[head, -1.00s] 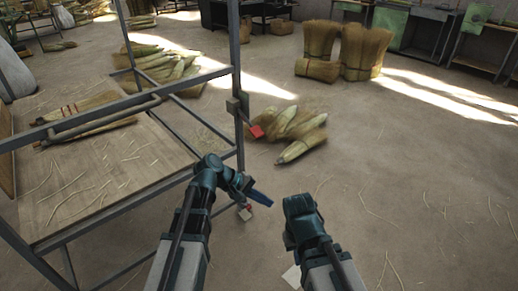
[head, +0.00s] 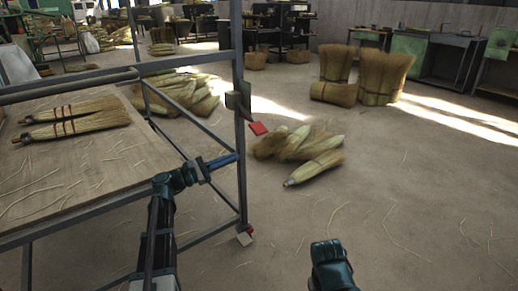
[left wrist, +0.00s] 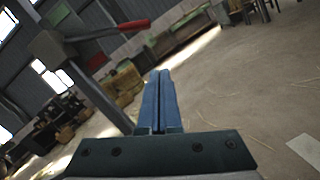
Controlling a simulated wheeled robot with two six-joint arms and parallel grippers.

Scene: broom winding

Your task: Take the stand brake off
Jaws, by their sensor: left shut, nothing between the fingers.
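The stand (head: 240,110) is a grey metal frame on the left of the head view. A bracket on its upright carries a short lever, the brake (head: 258,128), with a red grip. In the left wrist view the brake lever (left wrist: 105,31) sticks out to the right from a grey block at upper left, its red end above the fingers. My left gripper (head: 236,156) is shut and empty, its blue fingers near the upright, a little below and left of the red grip in the picture. My right arm's dark end (head: 331,266) is low in the head view; its fingers cannot be made out.
Brooms (head: 80,116) lie on the stand's wooden top (head: 120,165). A broom pile (head: 300,145) lies on the floor behind.

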